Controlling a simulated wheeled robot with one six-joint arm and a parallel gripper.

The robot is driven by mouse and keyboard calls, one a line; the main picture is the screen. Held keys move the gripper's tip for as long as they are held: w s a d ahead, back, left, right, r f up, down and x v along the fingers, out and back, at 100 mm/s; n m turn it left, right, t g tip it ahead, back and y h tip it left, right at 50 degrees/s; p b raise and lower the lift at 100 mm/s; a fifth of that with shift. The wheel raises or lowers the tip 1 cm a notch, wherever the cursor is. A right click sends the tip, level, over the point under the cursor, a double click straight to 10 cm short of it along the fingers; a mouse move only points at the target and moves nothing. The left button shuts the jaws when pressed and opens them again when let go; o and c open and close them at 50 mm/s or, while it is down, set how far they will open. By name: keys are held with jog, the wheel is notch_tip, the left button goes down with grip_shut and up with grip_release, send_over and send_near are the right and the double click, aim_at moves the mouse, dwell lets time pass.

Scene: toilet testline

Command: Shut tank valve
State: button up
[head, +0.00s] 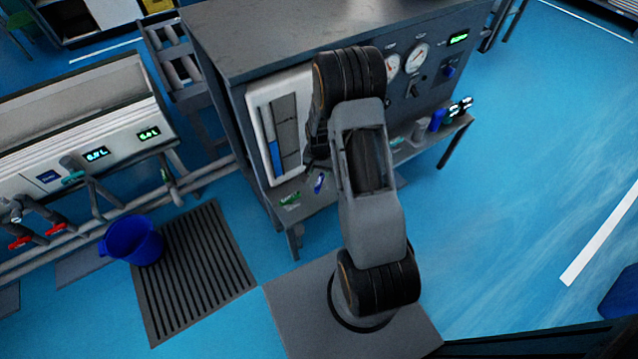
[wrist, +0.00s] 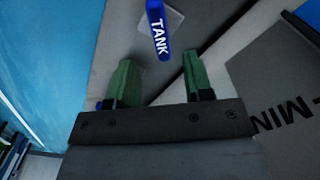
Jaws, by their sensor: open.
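The tank valve's blue handle (wrist: 158,32), lettered TANK in white, shows at the top of the wrist view. A light square plate (wrist: 175,18) is beside it. My gripper (wrist: 160,62) is open, with its two green fingers apart. The handle lies ahead of the gap between the fingertips, and nothing is held.
The cabinet (head: 250,40) carries gauges (head: 416,58). A blue bucket (head: 132,241) stands near a floor grate (head: 195,275).

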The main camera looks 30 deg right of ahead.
aim_at(319, 181)
notch_tip(319, 181, down, 6)
jog(key=shift+f+b, duration=0.25)
jog(key=shift+b, duration=0.5)
jog(key=shift+c, duration=0.4)
grip_shut()
jog(key=shift+m, duration=0.3)
jog(key=m, duration=0.3)
jog(key=shift+m, duration=2.2)
jog(key=shift+o, duration=0.4)
grip_release()
